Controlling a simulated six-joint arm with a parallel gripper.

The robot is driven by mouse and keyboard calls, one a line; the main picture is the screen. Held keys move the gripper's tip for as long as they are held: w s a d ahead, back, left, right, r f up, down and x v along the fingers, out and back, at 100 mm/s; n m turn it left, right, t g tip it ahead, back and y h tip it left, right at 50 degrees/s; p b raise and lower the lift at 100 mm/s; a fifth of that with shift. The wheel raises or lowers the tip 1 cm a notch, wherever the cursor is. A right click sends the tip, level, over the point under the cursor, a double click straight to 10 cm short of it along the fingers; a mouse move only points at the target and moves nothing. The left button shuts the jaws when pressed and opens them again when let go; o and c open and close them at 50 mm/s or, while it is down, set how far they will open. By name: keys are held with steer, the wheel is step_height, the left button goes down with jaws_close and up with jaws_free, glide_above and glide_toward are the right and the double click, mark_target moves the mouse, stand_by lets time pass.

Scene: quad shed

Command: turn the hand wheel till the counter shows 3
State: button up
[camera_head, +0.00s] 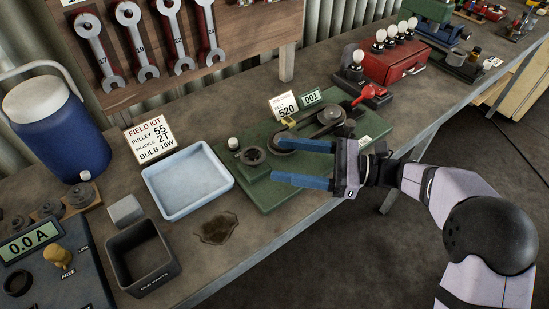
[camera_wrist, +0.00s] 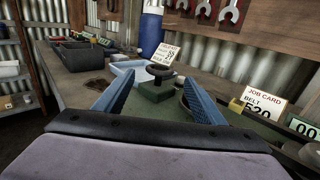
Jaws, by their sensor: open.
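A green machine base (camera_head: 262,192) stands on the bench. A small dark hand wheel (camera_head: 252,156) with a pale knob (camera_head: 234,143) sits on its left end. The counter (camera_head: 311,97) at its back reads 001. My gripper (camera_head: 275,160) is open and empty, its two blue fingers pointing left toward the wheel. In the wrist view the wheel (camera_wrist: 158,70) stands on a green block ahead, between the finger lines and apart from them. The counter (camera_wrist: 306,126) is partly cut off there. The upper finger partly hides a pulley.
A larger dark pulley (camera_head: 330,116) and a red-handled part (camera_head: 370,94) lie on or by the base's right side. A job card (camera_head: 284,106) stands behind. A blue tray (camera_head: 188,180) is left of the base, with a dark open box (camera_head: 142,258) nearer the front edge.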

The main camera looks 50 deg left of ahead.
steer(key=shift+w+d, duration=0.45)
steer(key=shift+r, duration=0.1)
